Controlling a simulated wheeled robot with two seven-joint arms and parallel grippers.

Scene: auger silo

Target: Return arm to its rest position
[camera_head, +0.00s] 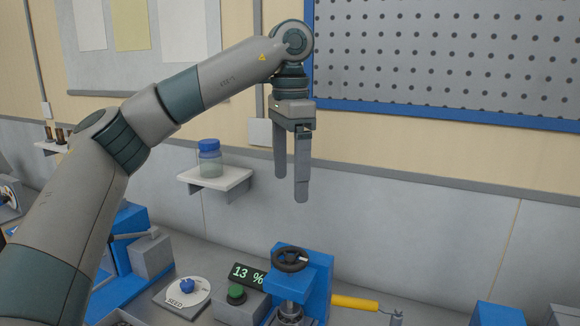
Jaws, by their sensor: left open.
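My left arm comes in from the left and bends down at the wrist. My left gripper (291,188) is open and empty, its fingers pointing down in front of the wall. It hangs above the bench, over the blue machine (318,285) with a dark handwheel (291,260). No object is between its fingers. My right gripper is not in view.
A wall shelf (228,183) with a blue-lidded jar (209,158) is left of my gripper. The bench holds a SEED dial (183,292), a green button (236,294), a display (247,274) reading 13 % and a yellow handle (355,303). A pegboard (450,55) hangs at right.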

